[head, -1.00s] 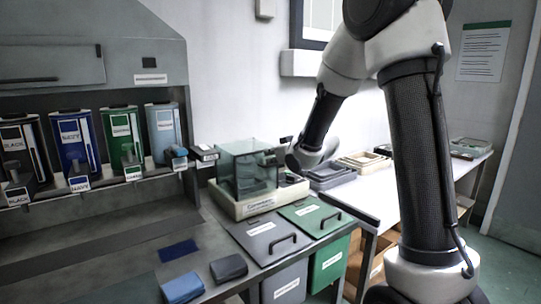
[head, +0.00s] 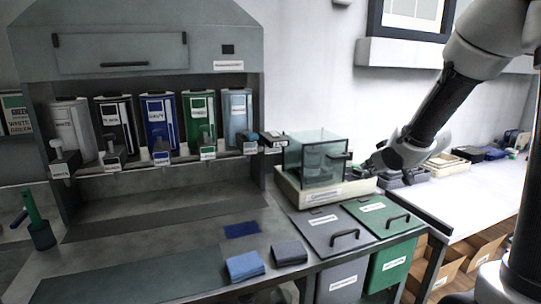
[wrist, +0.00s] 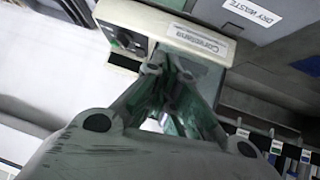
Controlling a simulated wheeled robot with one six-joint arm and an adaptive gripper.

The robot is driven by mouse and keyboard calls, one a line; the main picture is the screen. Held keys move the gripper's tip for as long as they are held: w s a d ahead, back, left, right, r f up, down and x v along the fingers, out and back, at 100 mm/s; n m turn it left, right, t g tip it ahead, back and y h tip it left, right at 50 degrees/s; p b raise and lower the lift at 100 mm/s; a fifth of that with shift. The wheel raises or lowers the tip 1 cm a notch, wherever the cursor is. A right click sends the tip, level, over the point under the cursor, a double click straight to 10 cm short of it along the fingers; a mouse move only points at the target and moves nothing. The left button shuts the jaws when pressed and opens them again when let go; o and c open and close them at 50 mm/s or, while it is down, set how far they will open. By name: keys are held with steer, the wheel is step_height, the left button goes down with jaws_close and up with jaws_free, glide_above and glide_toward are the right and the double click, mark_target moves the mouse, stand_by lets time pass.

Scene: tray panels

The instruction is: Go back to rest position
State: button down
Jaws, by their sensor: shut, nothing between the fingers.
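My gripper (head: 368,167) is shut and empty at the end of my arm. In the head view it hangs just right of the glass-walled balance (head: 318,160), small and partly hard to make out. In the wrist view my gripper (wrist: 168,70) has its fingers drawn together, with the balance's labelled base (wrist: 196,38) beyond them. I cannot tell from the pictures how much room lies between fingertips and balance.
Grey (head: 328,231) and green (head: 385,215) lidded bins stand in front of the balance. Several labelled dispensers (head: 158,122) line the cabinet at left. Folded cloths (head: 244,266) lie on the bench. A white table (head: 470,192) with trays stands right.

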steer(key=s+d+f+m+g+h, duration=0.1)
steer(key=s+d+g, duration=0.2)
steer(key=s, duration=0.4)
steer(key=s+d+f+m+g+h, duration=0.1)
steer(key=s+d+g+h, duration=0.15)
steer(key=s, duration=0.45)
steer(key=s+a+r+y, duration=0.1)
steer(key=s+r, duration=0.3)
steer(key=s, duration=0.4)
steer(key=s+a+r+m+y, duration=0.1)
steer(key=s+r, duration=0.3)
steer(key=s, duration=0.5)
steer(key=shift+s+a+r, duration=0.2)
steer(key=shift+a+r, duration=0.05)
steer(key=shift+a, duration=0.15)
